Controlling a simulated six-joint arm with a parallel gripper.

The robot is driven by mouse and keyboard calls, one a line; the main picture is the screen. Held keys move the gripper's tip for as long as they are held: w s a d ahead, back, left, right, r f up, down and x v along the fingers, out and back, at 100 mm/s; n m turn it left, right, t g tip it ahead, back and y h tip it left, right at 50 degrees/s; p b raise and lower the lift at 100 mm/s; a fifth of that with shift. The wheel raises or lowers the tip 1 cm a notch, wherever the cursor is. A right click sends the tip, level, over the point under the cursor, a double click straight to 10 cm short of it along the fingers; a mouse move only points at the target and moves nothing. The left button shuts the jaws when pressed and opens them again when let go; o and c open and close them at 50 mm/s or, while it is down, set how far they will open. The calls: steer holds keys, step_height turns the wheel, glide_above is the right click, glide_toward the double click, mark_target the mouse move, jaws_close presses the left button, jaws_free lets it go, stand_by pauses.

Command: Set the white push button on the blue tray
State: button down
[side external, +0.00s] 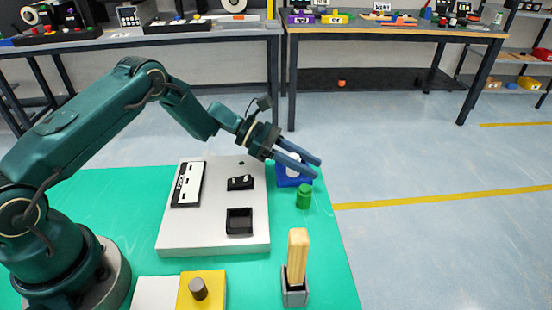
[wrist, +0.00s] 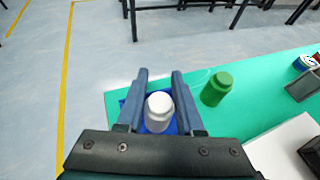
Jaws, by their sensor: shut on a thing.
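The white push button (wrist: 159,110) is between the two fingers of my gripper (wrist: 160,76) in the wrist view, and the gripper is shut on it. The blue tray (wrist: 127,103) shows beneath and around it; whether the button touches the tray I cannot tell. In the side view my gripper (side external: 314,167) reaches over the blue tray (side external: 281,181) at the mat's far right edge. The fingers partly hide the white push button (side external: 292,170) and the tray there.
A green bottle-shaped piece (side external: 304,197) stands close in front of the tray. A pale board (side external: 212,237) with black parts lies to the left.

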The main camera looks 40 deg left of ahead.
steer(key=c, duration=0.5)
jaws_free()
steer(key=shift+f, duration=0.1)
steer(key=shift+c, duration=0.2)
